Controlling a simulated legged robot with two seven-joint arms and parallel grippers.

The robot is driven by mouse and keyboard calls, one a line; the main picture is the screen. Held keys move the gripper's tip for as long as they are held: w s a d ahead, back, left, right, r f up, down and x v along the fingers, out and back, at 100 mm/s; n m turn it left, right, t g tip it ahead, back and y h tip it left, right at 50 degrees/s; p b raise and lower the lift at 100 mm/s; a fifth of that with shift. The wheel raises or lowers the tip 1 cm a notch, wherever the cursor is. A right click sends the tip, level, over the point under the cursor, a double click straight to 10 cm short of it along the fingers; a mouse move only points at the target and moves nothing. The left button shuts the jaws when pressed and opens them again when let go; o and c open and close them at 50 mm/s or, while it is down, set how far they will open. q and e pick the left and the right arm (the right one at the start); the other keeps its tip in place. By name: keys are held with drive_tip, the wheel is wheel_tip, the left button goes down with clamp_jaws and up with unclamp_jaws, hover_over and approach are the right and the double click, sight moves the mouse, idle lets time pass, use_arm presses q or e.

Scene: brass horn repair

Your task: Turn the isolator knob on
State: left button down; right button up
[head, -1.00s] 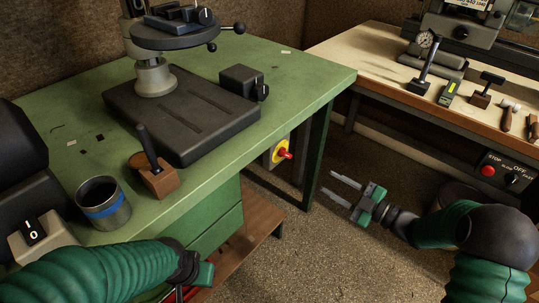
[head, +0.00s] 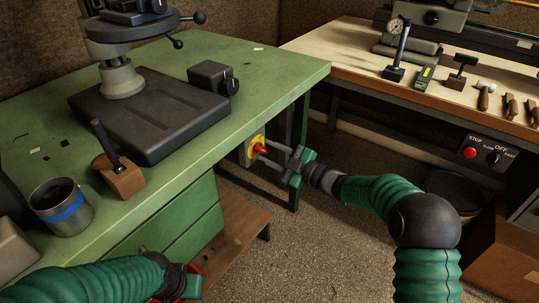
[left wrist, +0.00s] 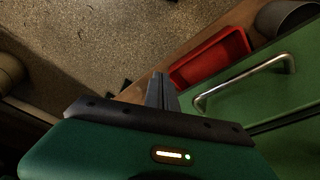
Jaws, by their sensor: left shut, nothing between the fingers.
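The isolator knob (head: 260,149) is red on a yellow plate, on a grey box (head: 247,157) at the side of the green bench below its top. My right gripper (head: 273,152) reaches in from the right, its two fingers apart and pointing left at the knob. The fingertips are close to the knob, one above and one below it in the picture. I cannot tell whether they touch it. My left gripper (left wrist: 158,88) is shut and empty in the left wrist view, over the floor beside the green drawers.
The green bench (head: 270,83) carries a drill press base, a blue-banded cup (head: 62,207) and a wooden block with a handle (head: 118,178). A red tray (left wrist: 210,58) lies on the wooden shelf below.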

drive_tip(key=shift+a, duration=0.5)
drive_tip(key=shift+c, duration=2.4)
clamp_jaws()
use_arm(q)
drive_tip(key=shift+a, duration=0.25)
use_arm(e)
drive_tip(key=shift+f, duration=0.1)
